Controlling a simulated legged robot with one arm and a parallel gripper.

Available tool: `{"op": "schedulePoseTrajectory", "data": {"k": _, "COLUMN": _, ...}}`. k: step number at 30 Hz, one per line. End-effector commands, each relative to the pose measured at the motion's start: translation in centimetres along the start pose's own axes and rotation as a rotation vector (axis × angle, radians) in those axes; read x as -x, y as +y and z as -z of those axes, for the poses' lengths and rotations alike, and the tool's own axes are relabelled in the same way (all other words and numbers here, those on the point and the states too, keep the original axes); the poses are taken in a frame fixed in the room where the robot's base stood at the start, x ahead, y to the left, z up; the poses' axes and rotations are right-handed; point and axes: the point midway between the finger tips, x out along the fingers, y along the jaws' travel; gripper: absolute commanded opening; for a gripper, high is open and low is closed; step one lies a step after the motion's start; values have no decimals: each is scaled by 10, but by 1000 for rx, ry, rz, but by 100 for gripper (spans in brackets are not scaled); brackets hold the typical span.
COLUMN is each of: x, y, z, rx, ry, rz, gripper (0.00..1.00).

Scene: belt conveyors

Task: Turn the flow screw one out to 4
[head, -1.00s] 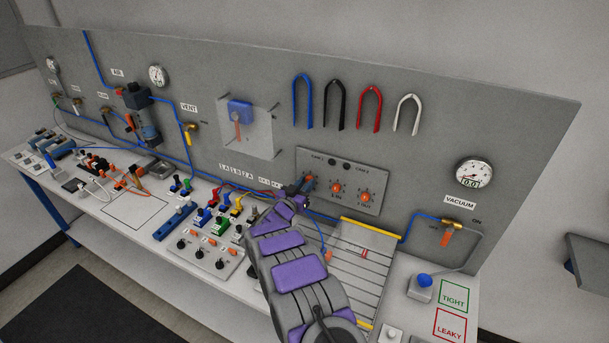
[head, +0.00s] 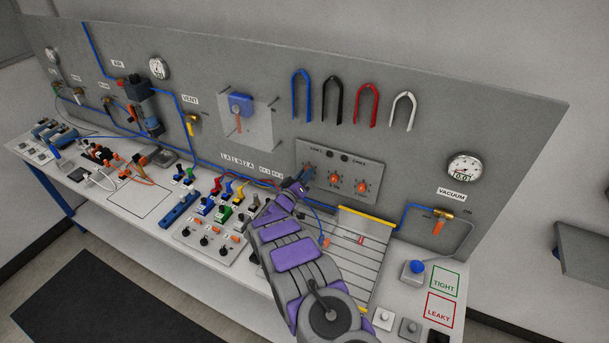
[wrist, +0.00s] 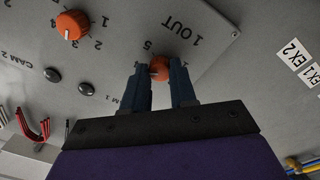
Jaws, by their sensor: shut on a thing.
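The flow screw one out is an orange knob (wrist: 159,68) on the grey control panel (wrist: 215,50). It sits beside the printed 1 OUT label, with a 5 of its scale in view. My gripper (wrist: 159,76) is shut on this knob, one dark finger on each side. The knob's pointer and most of its scale are hidden by the fingers, so I cannot read its setting. In the head view my gripper (head: 301,183) reaches the left end of the panel (head: 318,153) and covers part of that knob.
A second orange knob (wrist: 71,25) with its own scale is nearby in the wrist view. Two dark buttons (wrist: 86,89) marked CAM lie beside it. Two other orange knobs (head: 334,179) are right of my gripper. A slotted plate (head: 375,258) lies below the panel.

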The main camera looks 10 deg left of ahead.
Motion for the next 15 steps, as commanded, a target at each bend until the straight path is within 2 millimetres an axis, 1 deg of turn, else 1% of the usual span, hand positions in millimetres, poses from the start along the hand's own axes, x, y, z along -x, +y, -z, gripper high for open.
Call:
{"op": "schedulePoseTrajectory", "data": {"k": 1, "x": 1, "y": -1, "z": 7, "rx": 2, "ry": 12, "rz": 3, "gripper": 0}}
{"op": "schedulePoseTrajectory", "data": {"k": 13, "x": 1, "y": -1, "z": 7, "rx": 8, "ry": 13, "rz": 3, "gripper": 0}}
{"op": "schedulePoseTrajectory", "data": {"k": 14, "x": 1, "y": -1, "z": 7, "rx": 7, "ry": 13, "rz": 3, "gripper": 27}}
{"op": "schedulePoseTrajectory", "data": {"k": 15, "x": 1, "y": -1, "z": 7, "rx": 7, "ry": 12, "rz": 3, "gripper": 31}}
